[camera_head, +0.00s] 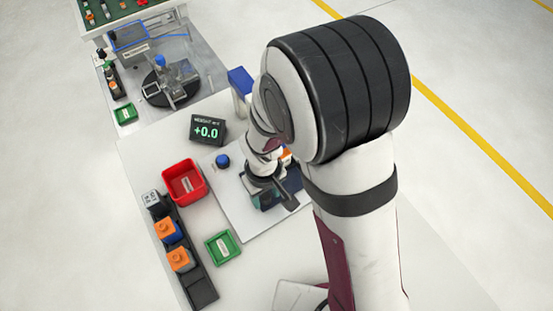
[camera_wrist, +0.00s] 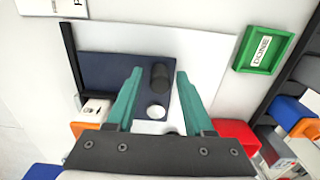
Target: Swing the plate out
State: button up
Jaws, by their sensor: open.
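A dark navy plate (camera_wrist: 110,75) lies on a white board (camera_wrist: 205,50) in the wrist view. A black upright knob (camera_wrist: 160,77) stands near its right side, with a pale round spot (camera_wrist: 156,112) below it. My gripper (camera_wrist: 160,73) is open, its teal fingers on either side of the knob with gaps visible. Whether a finger touches the knob I cannot tell. In the head view my gripper (camera_head: 268,198) is over the white board (camera_head: 236,213), and my arm hides most of the plate.
A dark bar (camera_wrist: 69,55) runs along the plate's left edge. A green DONE tray (camera_head: 223,247), a red bin (camera_head: 184,182) and a black rack (camera_head: 202,288) with blocks stand left of the board. A weight display (camera_head: 207,130) and blue button (camera_head: 222,161) are behind.

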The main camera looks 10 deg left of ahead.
jog(key=c, duration=0.7)
jog(key=shift+s+a, duration=0.6)
jog(key=shift+a, duration=0.3)
jog(key=shift+s+a, duration=0.4)
jog(key=shift+a, duration=0.4)
